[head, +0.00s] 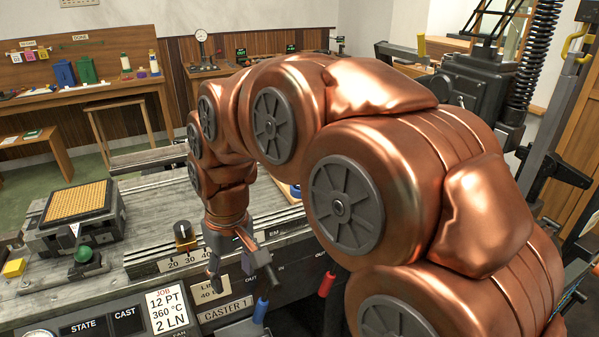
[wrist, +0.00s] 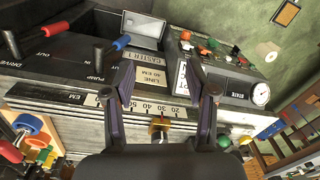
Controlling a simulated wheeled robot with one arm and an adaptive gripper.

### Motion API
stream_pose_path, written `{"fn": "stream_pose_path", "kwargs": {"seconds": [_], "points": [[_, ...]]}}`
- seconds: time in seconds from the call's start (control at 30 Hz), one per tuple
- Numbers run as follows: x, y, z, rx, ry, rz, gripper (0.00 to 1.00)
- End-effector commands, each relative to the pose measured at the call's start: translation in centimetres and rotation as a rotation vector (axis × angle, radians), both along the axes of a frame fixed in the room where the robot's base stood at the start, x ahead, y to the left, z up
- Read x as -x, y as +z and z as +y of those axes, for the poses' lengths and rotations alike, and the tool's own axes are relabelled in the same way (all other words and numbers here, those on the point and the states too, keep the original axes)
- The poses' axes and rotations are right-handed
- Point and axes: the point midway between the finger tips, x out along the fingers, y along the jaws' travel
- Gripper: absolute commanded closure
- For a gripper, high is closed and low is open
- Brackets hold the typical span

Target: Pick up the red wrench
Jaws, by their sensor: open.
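I cannot make out a clear red wrench in either view. In the wrist view a red object (wrist: 10,151) at the lower left edge is cut off, and I cannot tell what it is. A red-handled lever (head: 327,284) stands on the caster's front; its red grip also shows in the wrist view (wrist: 57,28). My gripper (head: 246,281) is open and empty, pointing down over the caster's front by the line plate. In the wrist view its two fingers (wrist: 165,84) are spread apart with nothing between them. My arm hides much of the bench's right side in the head view.
A blue-handled lever (head: 261,310) stands close below my gripper. A black and yellow knob (head: 184,232) sits by the number scale. A brass-coloured grid block (head: 77,201) and a green button (head: 83,254) are on the left. Back tables (head: 80,92) stand along the wall.

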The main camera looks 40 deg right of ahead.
Motion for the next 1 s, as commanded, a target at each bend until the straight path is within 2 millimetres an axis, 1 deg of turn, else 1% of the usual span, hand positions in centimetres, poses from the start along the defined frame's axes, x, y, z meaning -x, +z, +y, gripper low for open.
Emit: {"fn": "stream_pose_path", "kwargs": {"seconds": [0.03, 0.1, 0.17, 0.2, 0.27, 0.3, 0.37, 0.4, 0.47, 0.5, 0.57, 0.6, 0.67, 0.7, 0.77, 0.8, 0.9, 1.0], "points": [[-2.1, 0.5, -1.2, -0.007, -0.013, -0.020, 0.44], [-4.7, 1.1, -2.9, -0.012, -0.026, -0.052, 0.44], [-6.8, 1.8, -4.6, -0.014, -0.040, -0.081, 0.44], [-8.2, 2.0, -5.8, -0.016, -0.050, -0.096, 0.44], [-10.1, 2.6, -7.7, -0.014, -0.065, -0.125, 0.44], [-11.3, 2.8, -9.1, -0.014, -0.075, -0.141, 0.44], [-13.0, 3.2, -11.3, -0.011, -0.095, -0.168, 0.44], [-14.1, 3.3, -12.9, -0.008, -0.106, -0.184, 0.44], [-15.6, 3.6, -15.5, -0.001, -0.129, -0.209, 0.44], [-16.4, 3.7, -17.2, 0.005, -0.142, -0.225, 0.44], [-17.6, 3.8, -20.0, 0.015, -0.166, -0.248, 0.44], [-18.2, 3.9, -21.9, 0.023, -0.182, -0.264, 0.44], [-19.0, 3.9, -24.8, 0.036, -0.208, -0.286, 0.44], [-19.3, 3.9, -26.7, 0.045, -0.224, -0.298, 0.44], [-19.7, 3.9, -29.5, 0.062, -0.248, -0.317, 0.44], [-19.9, 3.8, -31.1, 0.072, -0.262, -0.326, 0.44], [-19.9, 3.8, -34.7, 0.096, -0.293, -0.348, 0.44], [-19.8, 3.6, -37.1, 0.112, -0.312, -0.357, 0.44]]}}
